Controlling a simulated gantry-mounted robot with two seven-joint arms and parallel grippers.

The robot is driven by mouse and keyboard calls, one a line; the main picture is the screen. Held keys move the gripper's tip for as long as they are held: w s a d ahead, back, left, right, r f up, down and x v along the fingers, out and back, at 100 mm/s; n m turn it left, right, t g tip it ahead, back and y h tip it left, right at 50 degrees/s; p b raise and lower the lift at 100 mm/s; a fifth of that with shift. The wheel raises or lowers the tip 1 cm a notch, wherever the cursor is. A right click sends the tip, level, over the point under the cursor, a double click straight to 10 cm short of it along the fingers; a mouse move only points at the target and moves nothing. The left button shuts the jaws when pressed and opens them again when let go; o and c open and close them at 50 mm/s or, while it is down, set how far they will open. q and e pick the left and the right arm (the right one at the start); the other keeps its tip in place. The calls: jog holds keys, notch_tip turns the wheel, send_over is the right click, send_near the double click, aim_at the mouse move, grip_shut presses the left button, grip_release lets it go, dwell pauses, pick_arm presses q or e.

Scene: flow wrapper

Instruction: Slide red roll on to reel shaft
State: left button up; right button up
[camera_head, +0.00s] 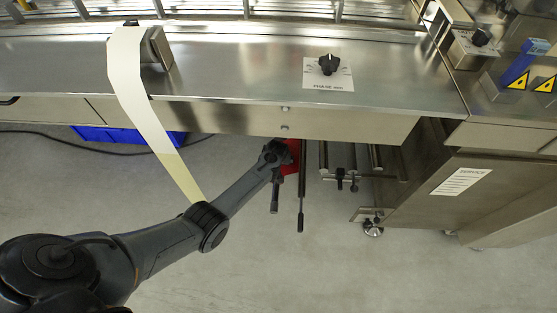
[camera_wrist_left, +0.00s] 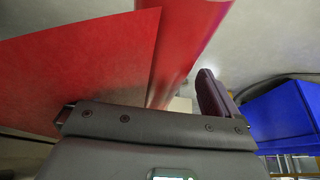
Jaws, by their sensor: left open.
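The red roll (camera_head: 291,157) shows only in part in the camera_head view, below the front edge of the machine table. My left gripper (camera_head: 275,154) is at its left side and partly covers it. A dark-tipped rod (camera_head: 301,205), perhaps the reel shaft, points toward the viewer just right of the gripper. In the left wrist view, the red roll (camera_wrist_left: 190,45) and a broad red sheet (camera_wrist_left: 80,65) lie in front of my open left gripper. One finger (camera_wrist_left: 213,95) shows at the right; the other is hidden by the red sheet. I cannot tell whether the roll touches a shaft. My right gripper is not in view.
Metal rods and a crossbar (camera_head: 352,178) stand right of the roll. A blue crate (camera_head: 120,134) is on the floor, also in the left wrist view (camera_wrist_left: 285,115). A cabinet (camera_head: 440,195) stands right.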

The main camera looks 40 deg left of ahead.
pick_arm(q)
jog(key=p+v, duration=0.6)
jog(key=v, duration=0.2)
jog(key=shift+w, duration=0.15)
jog(key=shift+p+v, duration=0.9)
jog(key=shift+v, duration=0.05)
